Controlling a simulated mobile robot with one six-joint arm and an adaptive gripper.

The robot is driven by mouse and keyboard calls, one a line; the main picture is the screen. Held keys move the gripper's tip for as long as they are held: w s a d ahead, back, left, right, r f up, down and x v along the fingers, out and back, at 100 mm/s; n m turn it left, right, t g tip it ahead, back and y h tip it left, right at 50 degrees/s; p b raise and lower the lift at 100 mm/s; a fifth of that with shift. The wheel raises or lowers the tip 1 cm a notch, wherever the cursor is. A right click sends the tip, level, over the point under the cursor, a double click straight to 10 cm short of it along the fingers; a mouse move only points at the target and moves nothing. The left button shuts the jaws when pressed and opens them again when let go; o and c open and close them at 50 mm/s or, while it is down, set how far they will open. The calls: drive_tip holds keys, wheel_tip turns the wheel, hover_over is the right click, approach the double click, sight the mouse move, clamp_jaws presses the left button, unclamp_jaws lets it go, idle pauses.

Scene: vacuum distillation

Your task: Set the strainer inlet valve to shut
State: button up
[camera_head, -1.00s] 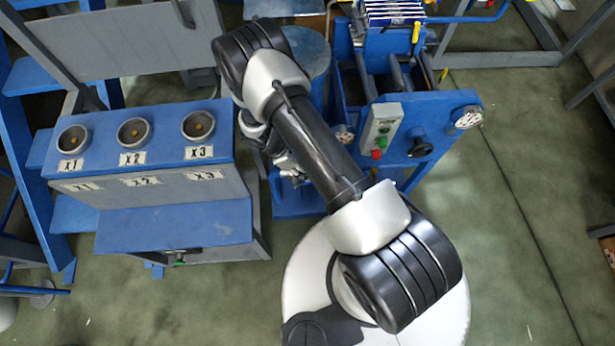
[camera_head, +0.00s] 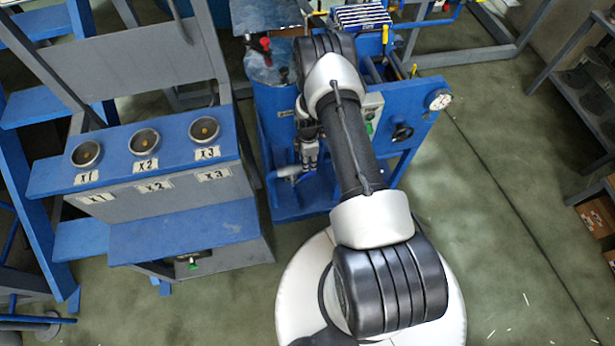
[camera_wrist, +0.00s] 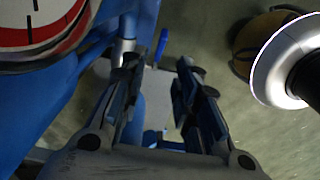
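A small blue lever (camera_wrist: 161,45) stands beside a silver pipe (camera_wrist: 124,48) in the wrist view. It may be the handle of the strainer inlet valve; I see no label that confirms it. In the head view, a blue and silver fitting (camera_head: 288,172) sits low on the blue unit, just left of my gripper (camera_head: 309,152). In the wrist view my gripper (camera_wrist: 158,66) is open, its fingers apart with nothing held between them. The lever appears beyond the fingertips, within the gap between them. The valve's body and its exact setting are unclear.
A red-and-white dial gauge (camera_wrist: 38,28) is close at the wrist view's upper left. The blue unit (camera_head: 275,125) also carries a black knob (camera_head: 402,131) and a gauge (camera_head: 438,99).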

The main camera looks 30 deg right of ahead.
sight(308, 174)
wheel_tip(308, 174, down, 12)
drive_tip(key=b, duration=0.3)
drive_tip(key=shift+r, duration=0.25)
drive_tip(key=shift+c, duration=0.3)
clamp_jaws()
drive_tip(key=shift+a, duration=0.1)
